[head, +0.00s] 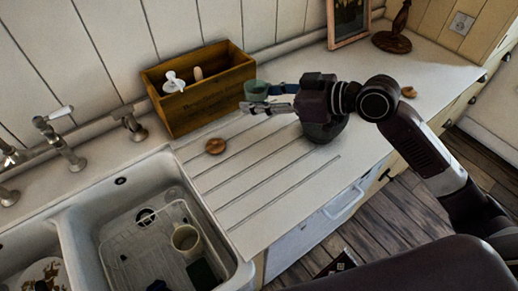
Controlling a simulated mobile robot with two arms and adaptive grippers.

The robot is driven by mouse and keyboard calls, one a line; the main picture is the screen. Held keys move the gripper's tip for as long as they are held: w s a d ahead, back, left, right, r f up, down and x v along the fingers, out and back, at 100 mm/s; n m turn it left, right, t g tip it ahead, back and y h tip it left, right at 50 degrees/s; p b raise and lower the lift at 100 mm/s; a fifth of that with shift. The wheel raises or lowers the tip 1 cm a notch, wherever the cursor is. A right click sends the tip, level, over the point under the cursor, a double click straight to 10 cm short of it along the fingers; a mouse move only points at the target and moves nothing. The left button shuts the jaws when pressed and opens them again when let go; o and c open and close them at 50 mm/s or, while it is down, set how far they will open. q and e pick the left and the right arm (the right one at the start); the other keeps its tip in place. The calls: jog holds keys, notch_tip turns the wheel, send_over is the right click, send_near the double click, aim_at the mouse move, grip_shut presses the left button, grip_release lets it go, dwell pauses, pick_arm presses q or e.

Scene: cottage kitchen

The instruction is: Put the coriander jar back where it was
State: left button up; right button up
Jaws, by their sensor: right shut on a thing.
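My right gripper (270,97) reaches in from the right over the counter. It is shut on a small grey-green jar (257,89), held close to the front right corner of the wooden box. I take it as the coriander jar, but no label can be read. The fingers hide part of it, and I cannot tell whether it touches the counter or the box. My left gripper is out of view.
The wooden box (205,108) holds a white bottle (174,83). A dark bowl (325,130) stands below my right gripper. The sink (225,245) holds a mug (186,240). A picture frame (347,40) stands behind.

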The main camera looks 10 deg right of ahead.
jog(key=p, duration=0.2)
send_over(258, 158)
notch_tip(258, 158, down, 15)
jog(key=shift+f, duration=2.35)
jog(key=shift+f, duration=0.1)
jog(key=o, duration=1.2)
